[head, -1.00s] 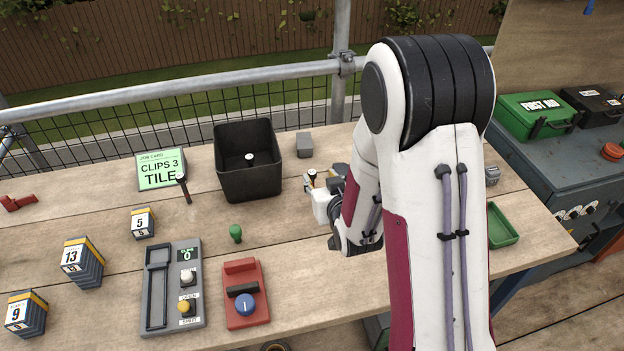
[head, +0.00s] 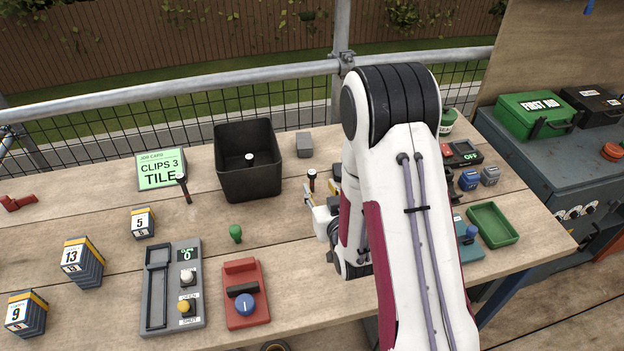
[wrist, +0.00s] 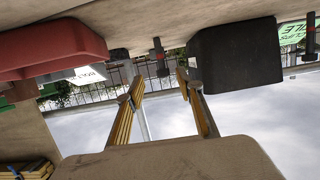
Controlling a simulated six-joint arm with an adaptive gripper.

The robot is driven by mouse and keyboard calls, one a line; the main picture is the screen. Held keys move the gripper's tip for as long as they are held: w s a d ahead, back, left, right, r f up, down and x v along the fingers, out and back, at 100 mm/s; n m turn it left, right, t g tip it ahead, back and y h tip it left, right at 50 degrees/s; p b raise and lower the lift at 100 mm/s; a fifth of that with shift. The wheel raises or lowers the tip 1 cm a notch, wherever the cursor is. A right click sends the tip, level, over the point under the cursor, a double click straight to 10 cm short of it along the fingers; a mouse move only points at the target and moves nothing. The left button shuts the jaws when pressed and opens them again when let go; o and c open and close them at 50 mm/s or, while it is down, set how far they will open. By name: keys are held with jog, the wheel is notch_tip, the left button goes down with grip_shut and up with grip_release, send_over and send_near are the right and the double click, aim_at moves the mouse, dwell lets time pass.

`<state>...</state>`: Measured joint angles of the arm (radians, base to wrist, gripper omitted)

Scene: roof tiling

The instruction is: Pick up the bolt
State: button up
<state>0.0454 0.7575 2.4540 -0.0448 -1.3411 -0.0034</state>
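A dark bolt with a red band (head: 312,180) stands upright on the bench, right of the black bin. In the wrist view, which is upside down, the same bolt (wrist: 158,58) lines up with the gap between my fingers, beyond their tips. My gripper (head: 320,185) is low beside that bolt, partly hidden by my arm. In the wrist view my gripper (wrist: 157,90) is open, with nothing between its fingers. A similar bolt (head: 184,190) stands by the job card, and it also shows in the wrist view (wrist: 310,42).
The black bin (head: 262,187) holds a light-topped item. A grey block (head: 304,145), green knob piece (head: 236,233), red dial device (head: 245,300) and grey control panel (head: 172,290) stand nearby. A green tray (head: 493,225) lies at right. A large red body (wrist: 50,45) shows in the wrist view.

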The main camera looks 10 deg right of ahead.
aim_at(313, 179)
jog(key=shift+x, duration=1.2)
jog(key=shift+w, duration=0.1)
jog(key=shift+a+x, duration=0.2)
jog(key=shift+x, duration=2.3)
grip_shut()
